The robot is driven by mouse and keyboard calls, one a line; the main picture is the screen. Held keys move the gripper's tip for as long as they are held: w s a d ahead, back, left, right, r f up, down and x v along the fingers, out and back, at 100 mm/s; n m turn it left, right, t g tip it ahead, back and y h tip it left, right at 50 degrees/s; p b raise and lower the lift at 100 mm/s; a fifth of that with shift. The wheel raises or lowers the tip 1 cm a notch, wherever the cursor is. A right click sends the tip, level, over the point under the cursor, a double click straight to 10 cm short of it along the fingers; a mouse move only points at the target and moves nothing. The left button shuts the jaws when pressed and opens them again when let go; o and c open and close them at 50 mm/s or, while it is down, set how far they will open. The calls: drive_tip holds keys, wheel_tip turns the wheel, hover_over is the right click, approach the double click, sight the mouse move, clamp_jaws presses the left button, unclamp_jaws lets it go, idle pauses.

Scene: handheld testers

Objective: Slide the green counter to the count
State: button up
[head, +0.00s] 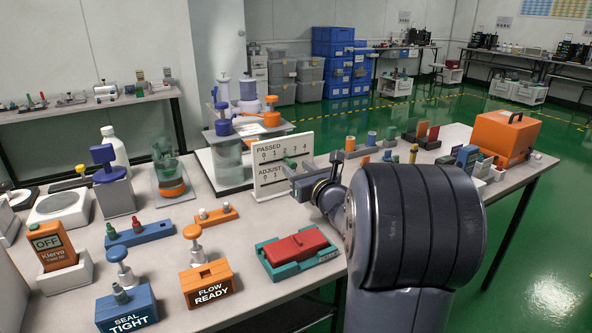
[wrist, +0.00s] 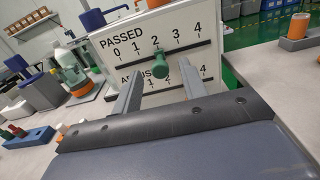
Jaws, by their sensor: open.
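The white counter board (head: 272,187) stands upright on the bench, with a PASSED row above an ADJUST row, each with a dark slot and numbers. The green counter (wrist: 160,66) sticks out of the PASSED slot, near the 2 in the wrist view. Part of the ADJUST row is hidden behind the fingers.
A tank with purple and orange knobs (head: 230,160) stands left of the board. A red block in a green tray (head: 297,250) lies in front. Several coloured pegs and blocks stand right of the board, with an orange case (head: 503,137) beyond.

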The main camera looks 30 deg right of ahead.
drive_tip(key=shift+w, duration=0.85)
drive_tip(key=shift+c, duration=0.3)
clamp_jaws()
